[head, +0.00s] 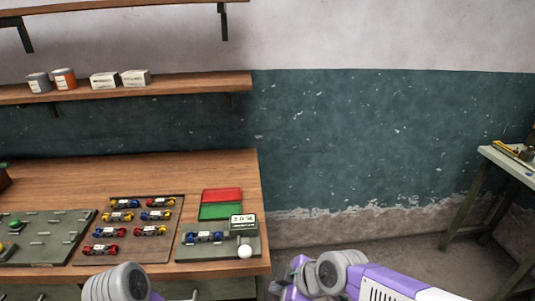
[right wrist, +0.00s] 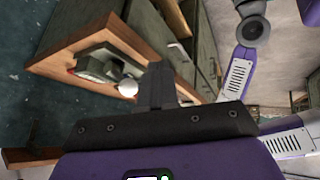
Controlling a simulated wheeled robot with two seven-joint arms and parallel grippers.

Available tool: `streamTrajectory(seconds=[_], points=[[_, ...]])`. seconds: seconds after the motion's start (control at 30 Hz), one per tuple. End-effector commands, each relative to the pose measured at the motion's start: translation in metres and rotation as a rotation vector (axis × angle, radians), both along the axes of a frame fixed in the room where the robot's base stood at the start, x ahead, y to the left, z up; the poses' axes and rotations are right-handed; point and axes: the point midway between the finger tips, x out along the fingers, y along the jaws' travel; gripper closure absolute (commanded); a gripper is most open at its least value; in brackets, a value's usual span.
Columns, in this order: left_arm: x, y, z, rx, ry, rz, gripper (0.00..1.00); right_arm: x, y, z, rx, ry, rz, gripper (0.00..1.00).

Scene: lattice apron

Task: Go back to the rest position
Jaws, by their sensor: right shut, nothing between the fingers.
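My right gripper (right wrist: 157,82) is shut and empty in the right wrist view, its dark fingers together in front of the table corner. In the head view the right gripper (head: 281,287) is low in the picture, just right of the table's front corner and partly cut off by the bottom edge. My left arm's grey joint shows at the bottom left of the head view, but the left gripper is out of sight.

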Motion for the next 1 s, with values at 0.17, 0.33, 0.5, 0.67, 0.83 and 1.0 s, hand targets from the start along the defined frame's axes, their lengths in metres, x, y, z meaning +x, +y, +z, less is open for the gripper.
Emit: streamTrajectory(seconds=[0.17,0.33,0.5,0.67,0.83,1.0], points=[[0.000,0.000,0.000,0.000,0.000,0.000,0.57,0.016,-0.016,-0.099,0.060,0.236,-0.279,1.00],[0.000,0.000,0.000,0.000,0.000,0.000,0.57,0.003,-0.037,-0.205,0.117,0.481,-0.623,1.00],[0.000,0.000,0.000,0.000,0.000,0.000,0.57,-0.040,-0.056,-0.296,0.155,0.699,-0.965,1.00],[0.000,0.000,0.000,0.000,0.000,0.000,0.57,-0.086,-0.066,-0.350,0.175,0.844,-1.219,1.00],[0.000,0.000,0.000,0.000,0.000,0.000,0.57,-0.114,-0.070,-0.373,0.186,0.915,-1.360,1.00],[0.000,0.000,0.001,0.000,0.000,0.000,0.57,-0.118,-0.070,-0.376,0.189,0.925,-1.388,1.00]])
